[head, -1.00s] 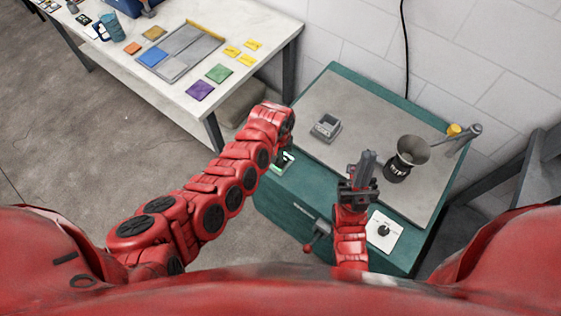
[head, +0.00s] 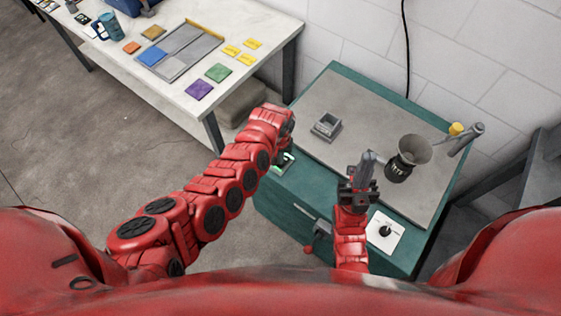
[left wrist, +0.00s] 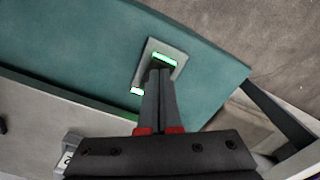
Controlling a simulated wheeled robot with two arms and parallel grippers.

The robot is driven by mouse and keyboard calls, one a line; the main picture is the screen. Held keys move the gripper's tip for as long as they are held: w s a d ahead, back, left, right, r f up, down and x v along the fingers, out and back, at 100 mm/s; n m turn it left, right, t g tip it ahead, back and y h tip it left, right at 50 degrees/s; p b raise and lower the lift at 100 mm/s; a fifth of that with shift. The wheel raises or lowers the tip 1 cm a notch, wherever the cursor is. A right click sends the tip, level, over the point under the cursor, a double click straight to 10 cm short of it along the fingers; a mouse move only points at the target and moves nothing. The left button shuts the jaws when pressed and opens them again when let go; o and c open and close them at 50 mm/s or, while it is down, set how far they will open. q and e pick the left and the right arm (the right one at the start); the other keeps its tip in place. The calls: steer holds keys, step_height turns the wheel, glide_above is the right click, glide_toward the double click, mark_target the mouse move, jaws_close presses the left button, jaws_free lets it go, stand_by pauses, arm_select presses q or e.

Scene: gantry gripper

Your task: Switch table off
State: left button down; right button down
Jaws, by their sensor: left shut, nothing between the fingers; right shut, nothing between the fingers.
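The table is a teal cabinet (head: 275,202) with a grey top. On its front is a switch plate (left wrist: 176,55) with a dark rocker and lit green strips; part of the green also shows in the head view (head: 284,163). My left gripper (left wrist: 160,73) is shut and empty. Its fingertips overlap the rocker's lower part in the left wrist view; I cannot tell whether they touch it. In the head view my left forearm mostly hides this gripper. My right gripper (head: 368,160) is shut and empty over the table's front edge, left of the dark funnel cup.
A grey square fixture (head: 326,125) and a dark funnel cup (head: 408,158) stand on the table top. A white plate with a black knob (head: 385,231) and a red-knobbed lever (head: 309,249) are on the front. A white workbench (head: 130,65) with coloured cards stands left.

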arm_select(q)
steer(key=shift+f+b, duration=0.35)
steer(key=shift+f, duration=0.05)
steer(key=shift+r, duration=0.1)
step_height(320, 180, up, 7)
steer(key=p, duration=0.6)
stand_by(0.7)
